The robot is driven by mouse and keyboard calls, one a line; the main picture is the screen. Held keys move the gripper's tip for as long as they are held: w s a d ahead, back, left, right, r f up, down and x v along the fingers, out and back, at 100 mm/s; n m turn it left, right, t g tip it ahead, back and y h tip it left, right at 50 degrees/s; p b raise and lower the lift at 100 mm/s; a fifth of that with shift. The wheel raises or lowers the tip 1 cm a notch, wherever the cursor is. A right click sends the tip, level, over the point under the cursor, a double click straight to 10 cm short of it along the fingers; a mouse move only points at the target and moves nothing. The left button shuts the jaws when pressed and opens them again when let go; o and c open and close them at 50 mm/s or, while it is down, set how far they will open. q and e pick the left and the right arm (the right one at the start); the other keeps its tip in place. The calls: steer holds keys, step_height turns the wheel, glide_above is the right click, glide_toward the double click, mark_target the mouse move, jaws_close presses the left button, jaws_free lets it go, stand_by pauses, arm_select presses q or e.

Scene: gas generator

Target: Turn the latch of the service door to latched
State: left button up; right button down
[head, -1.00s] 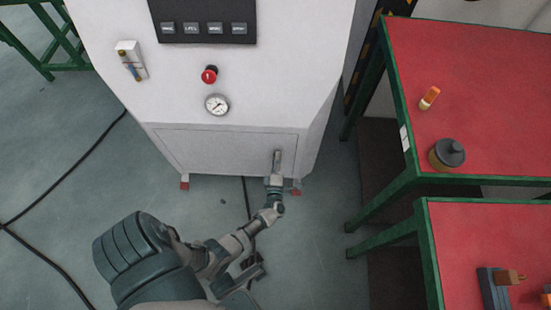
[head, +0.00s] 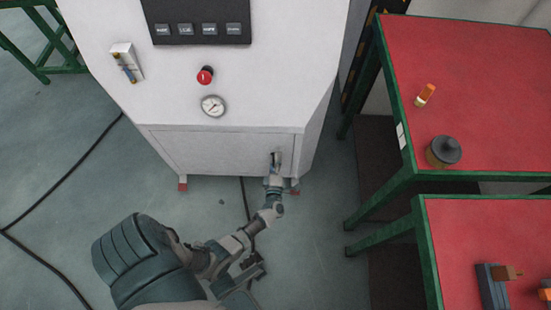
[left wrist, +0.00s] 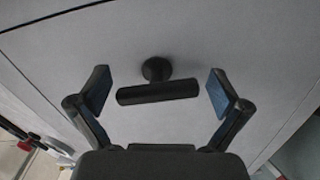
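The service door (head: 215,152) is the low pale panel on the front of the white generator cabinet. Its latch (head: 275,157) is a small dark handle near the door's right end, partly hidden by my gripper in the head view. In the left wrist view the latch (left wrist: 158,93) is a dark round stem with a crossbar lying nearly level across the picture. My left gripper (left wrist: 161,90) is open, with one finger on each side of the crossbar and a gap at both ends. It also shows in the head view (head: 273,170), small and close against the door.
A red button (head: 205,75), a gauge (head: 212,105) and a dark panel (head: 197,22) are above the door. Red-topped tables (head: 470,85) with green frames stand at the right. A black cable (head: 65,175) lies on the floor at left.

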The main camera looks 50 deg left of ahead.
arm_select(q)
steer(key=shift+s, duration=0.1)
steer(key=shift+s+d, duration=0.25)
steer(key=v, duration=1.1)
steer(key=shift+d, duration=0.1)
